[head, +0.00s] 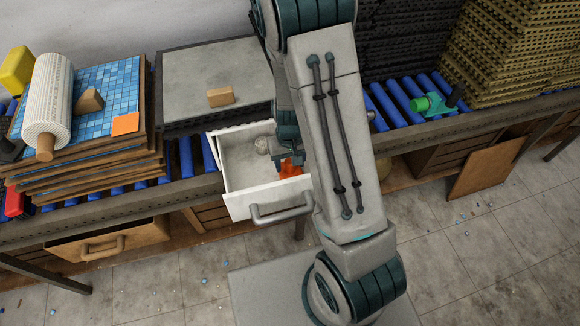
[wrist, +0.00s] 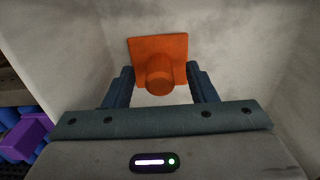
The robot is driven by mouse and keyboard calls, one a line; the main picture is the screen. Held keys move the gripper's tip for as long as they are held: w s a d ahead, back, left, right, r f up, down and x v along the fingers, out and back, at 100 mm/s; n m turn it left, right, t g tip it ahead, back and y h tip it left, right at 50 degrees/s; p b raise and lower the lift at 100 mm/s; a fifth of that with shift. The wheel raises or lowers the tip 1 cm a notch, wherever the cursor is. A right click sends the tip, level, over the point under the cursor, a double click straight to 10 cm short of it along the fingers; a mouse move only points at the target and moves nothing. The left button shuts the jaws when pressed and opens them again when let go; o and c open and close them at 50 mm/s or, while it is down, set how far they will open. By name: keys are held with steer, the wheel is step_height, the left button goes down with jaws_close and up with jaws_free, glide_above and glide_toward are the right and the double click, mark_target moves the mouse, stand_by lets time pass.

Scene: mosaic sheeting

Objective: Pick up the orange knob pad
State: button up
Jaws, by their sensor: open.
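The orange knob pad (wrist: 160,72) is a flat orange square with a round knob. It lies inside the white open drawer (head: 240,205), near the drawer's right side in the head view, where part of it (head: 291,168) shows beside my arm. In the wrist view, my gripper (wrist: 160,82) is open, with one dark finger on each side of the pad's knob. I cannot tell whether the fingers touch the pad. My arm hides much of the gripper and the right end of the drawer in the head view.
The drawer walls stand close around my gripper. A grey board with a wooden block (head: 220,96) is behind the drawer. Stacked tiled sheets (head: 85,95) with a paper roll (head: 48,100) stand at left.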

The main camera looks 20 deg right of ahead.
steer(key=shift+f, duration=0.65)
steer(key=shift+c, duration=0.2)
steer(key=c, duration=1)
steer(key=shift+r, duration=0.15)
